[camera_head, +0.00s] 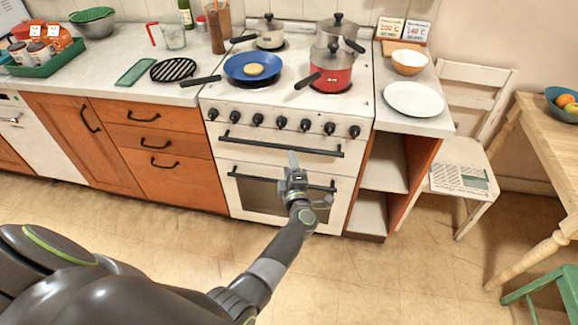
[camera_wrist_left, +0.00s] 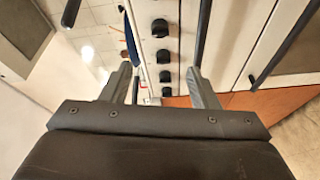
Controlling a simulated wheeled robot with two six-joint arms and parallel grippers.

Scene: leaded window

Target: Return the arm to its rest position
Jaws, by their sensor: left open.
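My left arm reaches up from the bottom of the head view to the front of the white stove (camera_head: 225,138). My left gripper (camera_head: 293,165) is in front of the oven door, below the row of black knobs. In the left wrist view the two fingers (camera_wrist_left: 163,85) stand apart with nothing between them. The stove's knobs (camera_wrist_left: 162,76) and a dark handle bar show beyond the fingers. Whether the fingers touch the oven handle (camera_head: 280,147) cannot be told. My right gripper is not in view.
On the stove stand a blue pan (camera_head: 235,72) with a round yellowish item, a red pot (camera_head: 338,78) and other pots. A white plate (camera_head: 413,98) lies on the right counter. A chair (camera_head: 466,165) and wooden table (camera_head: 535,130) stand right. The floor in front is clear.

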